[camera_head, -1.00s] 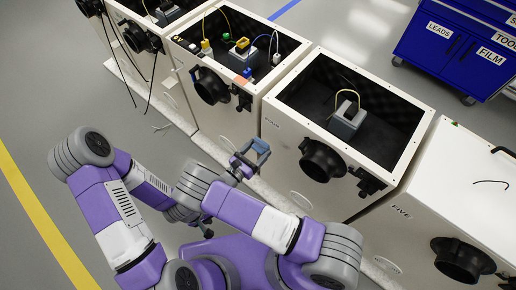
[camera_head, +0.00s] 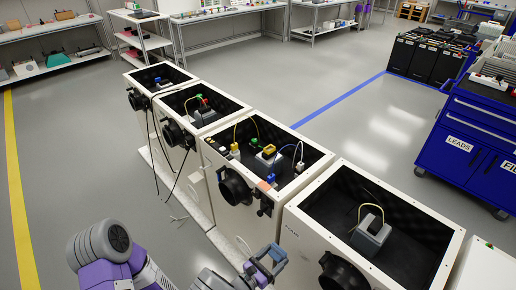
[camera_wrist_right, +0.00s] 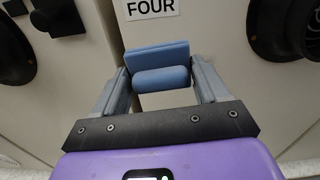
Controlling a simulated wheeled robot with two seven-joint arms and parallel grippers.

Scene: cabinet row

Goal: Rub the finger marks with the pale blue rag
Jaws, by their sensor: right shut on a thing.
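The pale blue rag (camera_wrist_right: 162,78) is a folded, rounded pad held between the fingers of my right gripper (camera_wrist_right: 161,84) in the right wrist view. The gripper is shut on it, in front of the white cabinet front by the FOUR label (camera_wrist_right: 152,8). In the head view, my right gripper (camera_head: 266,266) and the rag (camera_head: 277,252) are low in the picture, at the front of the row near cabinet four (camera_head: 303,247). I cannot tell whether the rag touches a surface. I cannot make out finger marks. My left gripper is out of view.
Open-topped white cabinets stand in a row, with black round ports (camera_head: 235,186) jutting from their fronts. Black cables (camera_head: 176,172) hang at the left cabinets. A blue tool cart (camera_head: 466,150) stands at right. The grey floor (camera_head: 75,150) at left is clear.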

